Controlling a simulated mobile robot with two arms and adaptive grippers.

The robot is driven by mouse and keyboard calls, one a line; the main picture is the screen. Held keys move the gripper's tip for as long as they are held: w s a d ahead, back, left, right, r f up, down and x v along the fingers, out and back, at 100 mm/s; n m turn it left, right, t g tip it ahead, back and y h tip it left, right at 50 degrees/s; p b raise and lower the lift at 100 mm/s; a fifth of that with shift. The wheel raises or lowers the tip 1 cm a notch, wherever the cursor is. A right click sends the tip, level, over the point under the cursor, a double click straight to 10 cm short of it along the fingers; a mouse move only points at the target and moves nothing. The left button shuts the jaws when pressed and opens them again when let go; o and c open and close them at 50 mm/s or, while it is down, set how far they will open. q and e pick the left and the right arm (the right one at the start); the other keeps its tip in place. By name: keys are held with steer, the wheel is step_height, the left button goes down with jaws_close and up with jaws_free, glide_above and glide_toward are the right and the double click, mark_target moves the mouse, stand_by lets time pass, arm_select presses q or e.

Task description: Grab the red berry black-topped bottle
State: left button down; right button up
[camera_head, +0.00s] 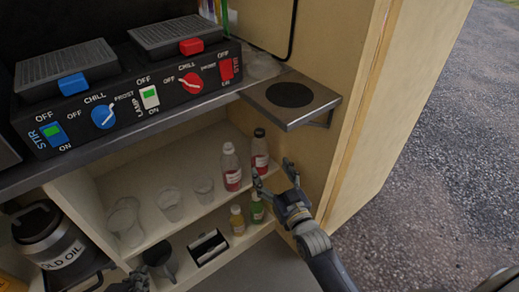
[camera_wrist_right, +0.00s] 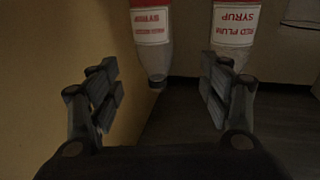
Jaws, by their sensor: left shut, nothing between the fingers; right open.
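The black-topped bottle (camera_head: 259,152) with red contents stands on the upper shelf, at its right end by the side wall. In the right wrist view it hangs upside down in the picture (camera_wrist_right: 152,45), its label blurred except "SYRUP". Beside it is a white-topped bottle (camera_head: 231,168), whose label reads "RED PLUM SYRUP" in the wrist view (camera_wrist_right: 232,32). My right gripper (camera_head: 273,172) is open and empty, in front of the black-topped bottle; its fingers (camera_wrist_right: 158,88) lie either side of that bottle's cap in the picture. My left gripper (camera_head: 130,282) is shut and empty at the bottom edge, partly cut off.
Clear cups (camera_head: 171,204) stand left on the upper shelf. A yellow bottle (camera_head: 237,220) and a green bottle (camera_head: 257,208) stand below. A small metal ledge (camera_head: 290,99) juts out above the bottles. The wooden side wall (camera_head: 345,110) is close on the right.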

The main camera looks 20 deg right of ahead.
mark_target(263, 156)
steer(key=w, duration=0.1)
steer(key=w+b, duration=0.1)
steer(key=w, duration=0.1)
steer(key=w+f, duration=0.1)
steer(key=w, duration=0.1)
steer(key=shift+w, duration=0.2)
steer(key=shift+w+b, duration=0.25)
steer(key=shift+b, duration=0.05)
steer(key=w+b, duration=0.2)
steer(key=w, duration=0.2)
steer(key=shift+w+f, duration=0.15)
steer(key=shift+w, duration=0.1)
steer(key=shift+w+a, duration=0.1)
steer(key=shift+w, duration=0.15)
arm_select(q)
steer(key=w+d+r+t+h, duration=0.1)
steer(key=w+d+r+t, duration=0.1)
steer(key=w+r+t, duration=0.2)
steer(key=w+d+r+t+h, duration=0.1)
steer(key=r+t, duration=0.4)
steer(key=r, duration=0.5)
steer(key=w+d, duration=0.1)
steer(key=w, duration=0.1)
steer(key=shift+w+m+h, duration=0.3)
steer(key=shift+w+h, duration=0.05)
steer(key=shift+h, duration=0.05)
arm_select(e)
steer(key=c, duration=1.3)
